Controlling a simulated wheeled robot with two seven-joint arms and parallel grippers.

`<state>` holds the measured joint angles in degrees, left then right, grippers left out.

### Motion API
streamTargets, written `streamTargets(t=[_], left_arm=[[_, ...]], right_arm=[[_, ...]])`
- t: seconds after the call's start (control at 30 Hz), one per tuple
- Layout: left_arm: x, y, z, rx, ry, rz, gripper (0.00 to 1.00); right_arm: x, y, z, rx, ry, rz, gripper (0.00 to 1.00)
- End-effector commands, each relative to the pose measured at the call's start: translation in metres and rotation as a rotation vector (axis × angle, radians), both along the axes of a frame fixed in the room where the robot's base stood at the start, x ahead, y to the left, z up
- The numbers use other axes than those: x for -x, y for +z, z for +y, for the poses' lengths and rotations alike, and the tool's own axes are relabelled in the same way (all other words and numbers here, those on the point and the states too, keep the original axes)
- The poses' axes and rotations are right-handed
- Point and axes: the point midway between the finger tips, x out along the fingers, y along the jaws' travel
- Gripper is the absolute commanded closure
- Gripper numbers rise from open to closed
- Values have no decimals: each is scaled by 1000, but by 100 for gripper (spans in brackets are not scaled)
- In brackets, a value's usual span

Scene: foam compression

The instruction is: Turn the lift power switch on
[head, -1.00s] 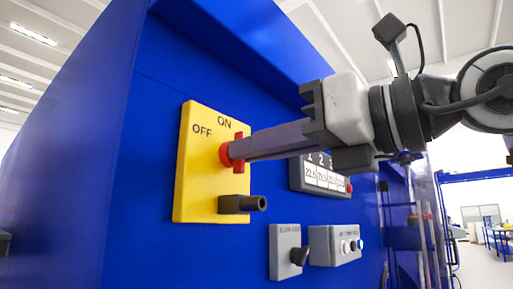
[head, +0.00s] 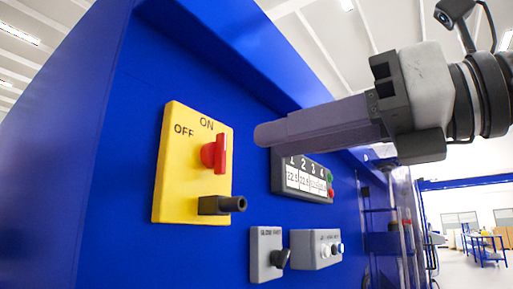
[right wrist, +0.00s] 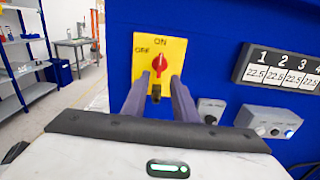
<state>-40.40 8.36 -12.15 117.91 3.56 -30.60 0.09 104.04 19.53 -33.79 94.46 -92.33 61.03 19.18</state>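The lift power switch is a red knob (head: 215,154) on a yellow plate (head: 178,190) marked OFF and ON, on a blue machine wall. Its handle stands about upright, toward the ON mark. My right gripper (head: 268,133) is in front of the plate, to the right of the knob in the head view, with clear space between them. In the right wrist view its two fingers (right wrist: 158,98) are apart with nothing between them, and the knob (right wrist: 160,65) shows beyond their tips. My left gripper is not in view.
A black peg (head: 222,205) sticks out of the plate below the knob. A numbered display panel (head: 305,177) and two grey control boxes (head: 266,255) (head: 317,249) are mounted to the right. Blue shelves (right wrist: 22,60) stand beyond the machine in the right wrist view.

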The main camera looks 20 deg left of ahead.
Motion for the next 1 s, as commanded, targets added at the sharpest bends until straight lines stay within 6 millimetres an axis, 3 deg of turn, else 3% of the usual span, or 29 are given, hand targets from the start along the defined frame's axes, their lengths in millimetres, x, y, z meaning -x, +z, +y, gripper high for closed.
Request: streamTargets(t=[0.1,0.3,0.83,1.0], left_arm=[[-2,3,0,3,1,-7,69],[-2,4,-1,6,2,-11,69],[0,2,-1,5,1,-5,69],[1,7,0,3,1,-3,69]], right_arm=[[5,-1,-16,0,-2,1,74],[9,-1,-25,2,1,1,74],[9,-1,-25,-1,4,5,74],[-2,-19,-17,-58,95,105,74]])
